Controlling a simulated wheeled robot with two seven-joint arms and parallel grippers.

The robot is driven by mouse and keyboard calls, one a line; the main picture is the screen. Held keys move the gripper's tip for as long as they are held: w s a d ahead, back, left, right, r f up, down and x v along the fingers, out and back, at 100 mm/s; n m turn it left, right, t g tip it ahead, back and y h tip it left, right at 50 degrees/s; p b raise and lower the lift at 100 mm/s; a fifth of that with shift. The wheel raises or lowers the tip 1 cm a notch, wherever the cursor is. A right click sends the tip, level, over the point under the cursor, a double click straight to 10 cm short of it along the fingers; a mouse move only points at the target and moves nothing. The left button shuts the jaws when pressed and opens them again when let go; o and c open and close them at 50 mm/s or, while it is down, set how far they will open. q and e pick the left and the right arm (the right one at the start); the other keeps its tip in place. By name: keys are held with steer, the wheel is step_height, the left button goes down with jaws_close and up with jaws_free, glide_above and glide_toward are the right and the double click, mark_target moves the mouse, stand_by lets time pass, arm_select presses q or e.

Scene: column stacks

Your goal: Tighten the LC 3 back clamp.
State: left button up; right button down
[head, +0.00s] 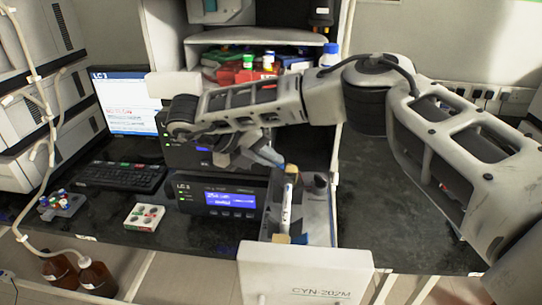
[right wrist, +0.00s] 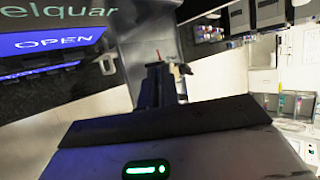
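The LC 3 unit (head: 222,195) has a lit blue screen and stands on the dark bench. To its right, a pale open drawer marked CYN-202M (head: 305,272) sticks out towards me. A white column (head: 287,205) lies in it between tan end blocks. The rear tan block (head: 319,182), seemingly the back clamp, is partly hidden. My right gripper (head: 272,160) hangs above and behind the column, apart from it as far as I can see. In the right wrist view its dark fingers (right wrist: 160,85) point towards the grey drawer (right wrist: 147,28); their gap is unclear. My left gripper is not in view.
A screen in the right wrist view reads OPEN (right wrist: 55,41). A monitor (head: 128,100), a keyboard (head: 118,177) and a small button box (head: 144,216) stand left of the unit. Brown bottles (head: 97,277) stand low at left. A shelf with bottles (head: 331,54) is behind my arm.

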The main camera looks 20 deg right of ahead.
stand_by(0.3)
steer(key=c, duration=1.6)
jaws_free()
steer(key=v, duration=1.5)
steer(key=shift+a+r+b, duration=0.3)
steer(key=shift+b, duration=0.1)
